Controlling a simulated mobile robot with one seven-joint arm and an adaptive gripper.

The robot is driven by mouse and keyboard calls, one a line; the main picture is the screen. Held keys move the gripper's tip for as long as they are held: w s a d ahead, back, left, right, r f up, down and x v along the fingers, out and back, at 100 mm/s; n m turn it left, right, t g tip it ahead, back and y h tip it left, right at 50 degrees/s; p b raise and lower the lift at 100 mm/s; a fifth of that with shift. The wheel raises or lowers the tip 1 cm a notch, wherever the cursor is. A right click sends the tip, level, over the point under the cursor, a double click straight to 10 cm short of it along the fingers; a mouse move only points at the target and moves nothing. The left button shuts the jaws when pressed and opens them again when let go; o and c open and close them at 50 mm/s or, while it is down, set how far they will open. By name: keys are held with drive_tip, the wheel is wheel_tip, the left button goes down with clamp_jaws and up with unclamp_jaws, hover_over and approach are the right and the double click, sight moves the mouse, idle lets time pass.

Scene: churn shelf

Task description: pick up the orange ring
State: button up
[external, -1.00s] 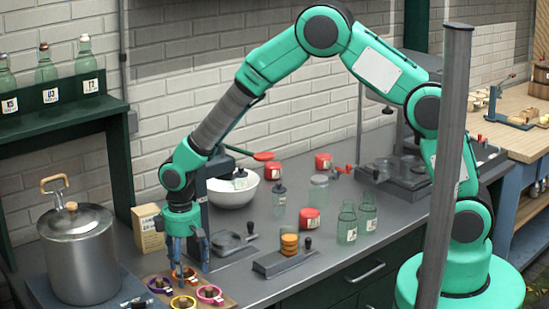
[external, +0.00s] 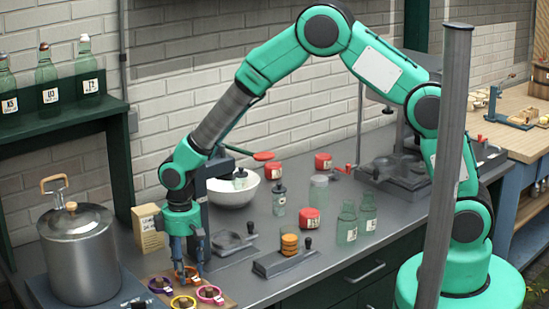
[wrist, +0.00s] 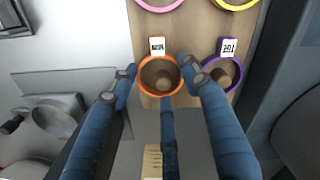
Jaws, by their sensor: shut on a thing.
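The orange ring (wrist: 148,92) with a white tag sits over a brown peg-like centre on the wooden board (wrist: 190,35). In the external view the orange ring (external: 189,279) is partly hidden behind my fingers. My gripper (wrist: 158,74) points down with its blue fingers around the ring, two at the sides and one at the near edge. It is shut on the ring. In the external view my gripper (external: 187,268) is low over the back of the board. I cannot tell whether the ring is clear of the board.
A purple ring (wrist: 207,84) is close beside the orange one. Pink (wrist: 160,6) and yellow (wrist: 236,5) rings share the board. A large steel pot (external: 82,260) stands left, a small box (external: 149,229) behind. A grey holder with an orange stack (external: 283,262) stands right.

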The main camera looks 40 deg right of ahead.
drive_tip(key=shift+r, duration=0.65)
wheel_tip(320, 180, up, 2)
drive_tip(key=shift+r+p, duration=0.1)
drive_tip(key=shift+p, duration=0.2)
drive_tip(key=s+d, duration=0.3)
drive_tip(key=s, duration=0.1)
drive_tip(key=s+d+r, duration=0.1)
drive_tip(key=s+d, duration=0.2)
drive_tip(key=s, duration=0.2)
drive_tip(key=s+d+p, duration=0.1)
drive_tip(key=s+d, duration=0.2)
drive_tip(key=s, duration=0.1)
drive_tip(key=shift+s+r, duration=0.15)
